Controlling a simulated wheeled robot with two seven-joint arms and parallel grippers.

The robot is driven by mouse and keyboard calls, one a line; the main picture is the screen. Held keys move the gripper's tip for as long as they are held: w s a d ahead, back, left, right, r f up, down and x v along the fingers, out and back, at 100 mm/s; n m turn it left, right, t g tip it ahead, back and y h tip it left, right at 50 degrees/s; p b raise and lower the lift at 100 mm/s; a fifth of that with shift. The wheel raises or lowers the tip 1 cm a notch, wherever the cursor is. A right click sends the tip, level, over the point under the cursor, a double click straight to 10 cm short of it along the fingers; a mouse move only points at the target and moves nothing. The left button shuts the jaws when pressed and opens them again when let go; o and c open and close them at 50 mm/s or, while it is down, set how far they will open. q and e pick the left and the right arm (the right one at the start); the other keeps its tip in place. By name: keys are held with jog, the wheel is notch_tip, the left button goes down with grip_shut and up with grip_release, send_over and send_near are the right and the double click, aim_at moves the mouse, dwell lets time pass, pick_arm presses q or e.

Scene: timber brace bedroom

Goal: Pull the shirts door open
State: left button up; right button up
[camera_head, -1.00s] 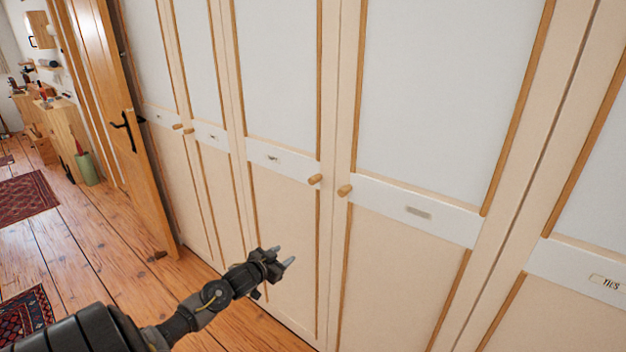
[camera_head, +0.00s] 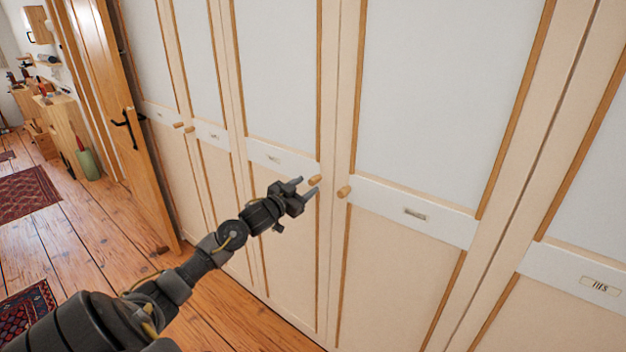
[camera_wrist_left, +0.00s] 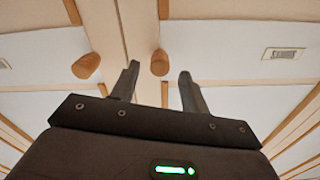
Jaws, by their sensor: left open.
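Tall cream wardrobe doors with pale upper panels stand in a row, all shut in the head view. The door before my left gripper (camera_head: 307,186) has a wooden knob (camera_head: 315,180) and a small label (camera_head: 273,158), too small to read, so I cannot tell which door is the shirts one. My left gripper is open, its fingertips close to that knob. In the left wrist view a knob (camera_wrist_left: 160,62) shows between the open fingers (camera_wrist_left: 159,72); contact cannot be told. The neighbouring door's knob (camera_head: 344,191) is just to the right. My right gripper is not in view.
The neighbouring door (camera_head: 440,110) is wide and carries a label (camera_head: 415,214). A brown room door (camera_head: 122,125) with a black handle stands open at the left. Wooden floor (camera_head: 105,235) with rugs is free in front of it.

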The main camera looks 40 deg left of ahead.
aim_at(311, 183)
pick_arm(q)
jog(key=shift+w+p, duration=0.35)
jog(key=shift+w, duration=1.9)
grip_shut()
